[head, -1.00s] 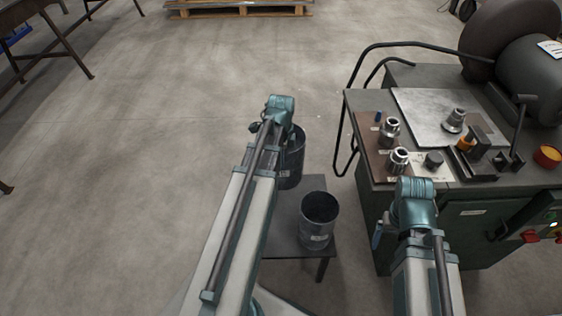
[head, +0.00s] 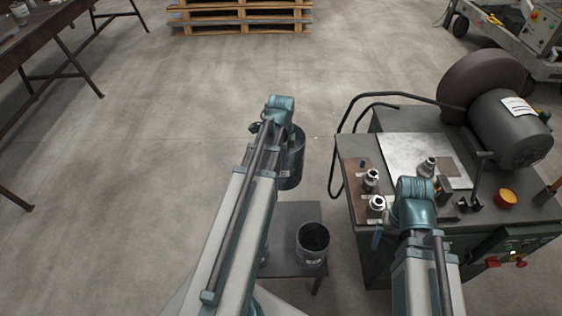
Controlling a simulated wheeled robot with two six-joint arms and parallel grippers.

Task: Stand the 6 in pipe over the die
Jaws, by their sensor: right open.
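A dark grey pipe (head: 291,165) hangs at the end of my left arm, past the small table. My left gripper (head: 268,127) is mostly hidden by its own wrist, but the pipe keeps its place under it, so it appears shut on the pipe. A second dark open-topped pipe (head: 311,245) stands upright on the small table. Its label is too small to read. I cannot tell which is the die. My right gripper (head: 378,238) is open beside the bench's left side, largely hidden by its wrist.
The small dark table (head: 292,214) stands left of the green machine bench (head: 375,262). A bent rail (head: 337,150) juts from the bench's left side. A motor (head: 510,125) and an orange-topped bowl (head: 507,198) are at the right. Open floor lies ahead and left.

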